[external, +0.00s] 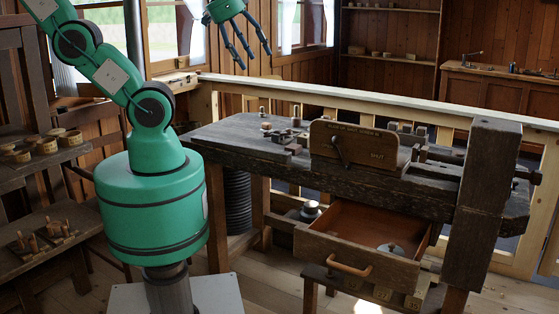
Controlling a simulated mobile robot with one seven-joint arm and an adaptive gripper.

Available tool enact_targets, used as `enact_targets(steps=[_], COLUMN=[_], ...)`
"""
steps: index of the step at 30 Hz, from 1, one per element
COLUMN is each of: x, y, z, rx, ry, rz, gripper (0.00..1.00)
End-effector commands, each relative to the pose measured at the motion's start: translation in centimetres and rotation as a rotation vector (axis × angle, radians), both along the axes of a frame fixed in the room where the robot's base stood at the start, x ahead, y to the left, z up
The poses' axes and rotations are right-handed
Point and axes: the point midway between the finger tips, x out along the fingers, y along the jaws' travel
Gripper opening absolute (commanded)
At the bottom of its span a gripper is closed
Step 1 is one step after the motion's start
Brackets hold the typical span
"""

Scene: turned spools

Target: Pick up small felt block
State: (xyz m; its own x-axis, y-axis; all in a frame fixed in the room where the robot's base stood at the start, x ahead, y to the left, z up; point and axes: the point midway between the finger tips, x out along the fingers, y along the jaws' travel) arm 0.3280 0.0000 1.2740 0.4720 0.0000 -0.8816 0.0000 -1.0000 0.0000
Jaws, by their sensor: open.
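My gripper (249,52) is at the top of the external view, raised in the air above and behind the left end of the dark workbench (230,138). Its dark fingers hang down, spread open and empty, well apart from everything on the bench. Several small dark pieces (282,137) lie on the bench top left of the upright wooden board. One small dark block (293,149) lies near the bench's front edge. They are too small for me to tell which, if any, is the felt block.
An upright wooden board (372,148) with a lever and the word "SHUT" stands on the bench. A thick post (487,180) rises at the right. A drawer (350,262) below hangs open with a round metal thing (391,249) inside. Side shelves (40,158) hold turned pieces.

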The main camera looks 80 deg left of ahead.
Motion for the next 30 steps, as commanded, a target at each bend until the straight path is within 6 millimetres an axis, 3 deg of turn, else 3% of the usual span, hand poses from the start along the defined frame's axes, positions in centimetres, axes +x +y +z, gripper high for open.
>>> enact_targets(steps=[10, 17, 23, 30], x=[0.5, 3.3, 7.4, 12.5], y=[0.3, 2.2, 5.7, 11.2], z=[0.2, 0.9, 1.5, 1.2], rx=[0.002, 0.006, 0.010, 0.008], ry=[0.005, 0.038, 0.083, 0.143], rz=[0.010, 0.053, 0.117, 0.199], gripper=[0.62, 0.62, 0.62, 0.62])
